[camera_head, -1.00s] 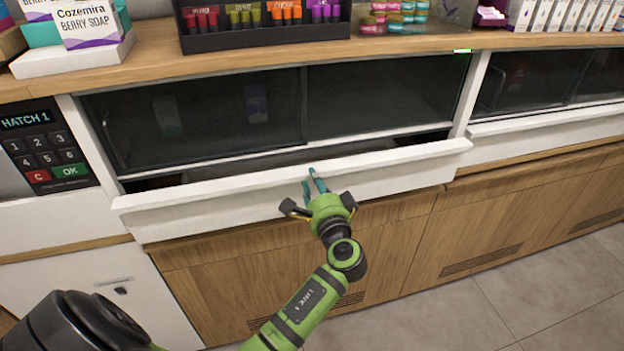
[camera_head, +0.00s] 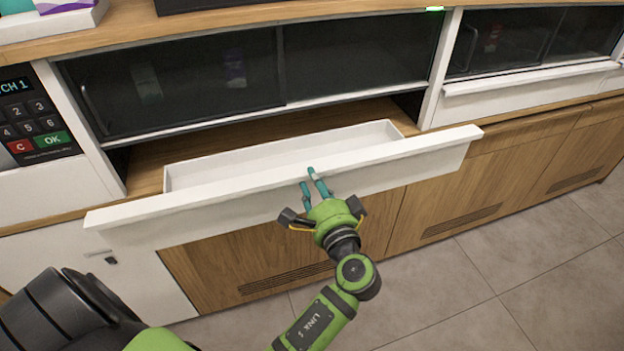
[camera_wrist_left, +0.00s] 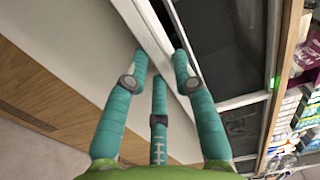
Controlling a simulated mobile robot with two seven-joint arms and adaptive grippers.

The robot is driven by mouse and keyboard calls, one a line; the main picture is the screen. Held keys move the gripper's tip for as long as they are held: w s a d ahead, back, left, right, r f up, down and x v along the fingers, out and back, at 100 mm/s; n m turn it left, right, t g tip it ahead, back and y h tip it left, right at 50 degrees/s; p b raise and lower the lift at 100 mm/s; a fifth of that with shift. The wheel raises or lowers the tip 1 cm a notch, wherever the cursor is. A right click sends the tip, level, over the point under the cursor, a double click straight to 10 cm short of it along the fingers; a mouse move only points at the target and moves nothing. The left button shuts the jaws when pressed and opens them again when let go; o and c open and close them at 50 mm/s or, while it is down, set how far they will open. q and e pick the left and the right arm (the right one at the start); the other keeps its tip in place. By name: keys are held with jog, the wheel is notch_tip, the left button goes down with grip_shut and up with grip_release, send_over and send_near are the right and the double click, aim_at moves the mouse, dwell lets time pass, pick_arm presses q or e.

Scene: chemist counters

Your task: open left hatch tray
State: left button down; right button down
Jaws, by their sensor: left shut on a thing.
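The left hatch tray (camera_head: 280,150) is a white drawer with a long white front panel, under a dark sliding glass door. It stands pulled out, and its shallow empty inside shows. My left gripper (camera_head: 313,185), green with teal fingers, is shut on the upper edge of the front panel near its middle. In the left wrist view the teal fingers (camera_wrist_left: 158,75) lie on both sides of the white panel edge (camera_wrist_left: 165,45). My right gripper is not in view.
A keypad (camera_head: 30,120) is at the left of the hatch. A second hatch with a white tray front (camera_head: 530,78) is at the right. Wooden cabinet doors (camera_head: 250,265) are below. Tiled floor (camera_head: 480,280) is clear at the lower right.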

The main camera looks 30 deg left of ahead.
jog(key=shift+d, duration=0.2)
pick_arm(q)
jog(key=c, duration=1)
grip_release()
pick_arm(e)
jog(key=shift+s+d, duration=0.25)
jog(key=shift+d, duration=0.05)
pick_arm(q)
jog(key=shift+w+a, duration=0.1)
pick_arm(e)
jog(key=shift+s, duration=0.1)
